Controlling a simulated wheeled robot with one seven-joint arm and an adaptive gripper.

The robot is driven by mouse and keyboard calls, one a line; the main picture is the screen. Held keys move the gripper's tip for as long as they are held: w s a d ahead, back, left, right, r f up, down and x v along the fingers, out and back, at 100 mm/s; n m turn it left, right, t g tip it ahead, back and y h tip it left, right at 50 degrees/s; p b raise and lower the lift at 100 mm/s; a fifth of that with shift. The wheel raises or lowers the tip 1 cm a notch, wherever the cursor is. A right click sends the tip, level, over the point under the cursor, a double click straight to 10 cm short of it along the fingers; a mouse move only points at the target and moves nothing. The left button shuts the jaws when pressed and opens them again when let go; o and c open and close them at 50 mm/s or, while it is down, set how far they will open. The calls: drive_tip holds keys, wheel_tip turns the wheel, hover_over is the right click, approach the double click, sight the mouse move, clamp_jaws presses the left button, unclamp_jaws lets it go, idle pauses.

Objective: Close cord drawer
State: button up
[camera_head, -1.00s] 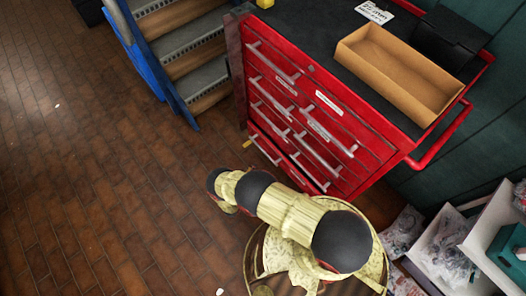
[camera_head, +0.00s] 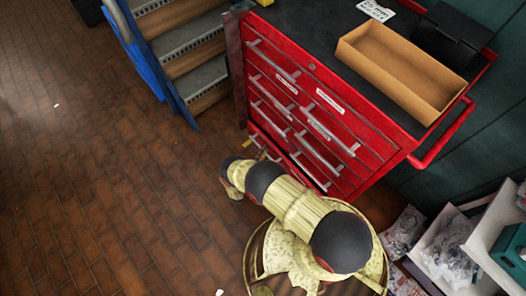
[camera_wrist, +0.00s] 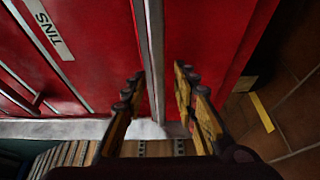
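The red drawer cabinet (camera_head: 330,110) stands at the upper right in the head view, with several fronts carrying metal bar handles and white labels. I cannot read which label marks the cord drawer; in the head view no drawer clearly stands out. In the wrist view, a red drawer front (camera_wrist: 85,85) carries a label reading "TINS". A long metal handle bar (camera_wrist: 152,50) runs down between the fingers of my gripper (camera_wrist: 157,80). The fingers are apart, one on each side of the bar; contact is not clear. In the head view my arm mostly hides the gripper at the cabinet's lower left.
An open cardboard box (camera_head: 400,72) and a black box (camera_head: 450,38) sit on the cabinet top. Blue-sided steps (camera_head: 185,60) stand to its left. White bins (camera_head: 450,250) with bagged items are at lower right.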

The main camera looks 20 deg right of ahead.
drive_tip(key=shift+w+d, duration=0.25)
drive_tip(key=shift+c, duration=0.2)
clamp_jaws()
idle(0.7)
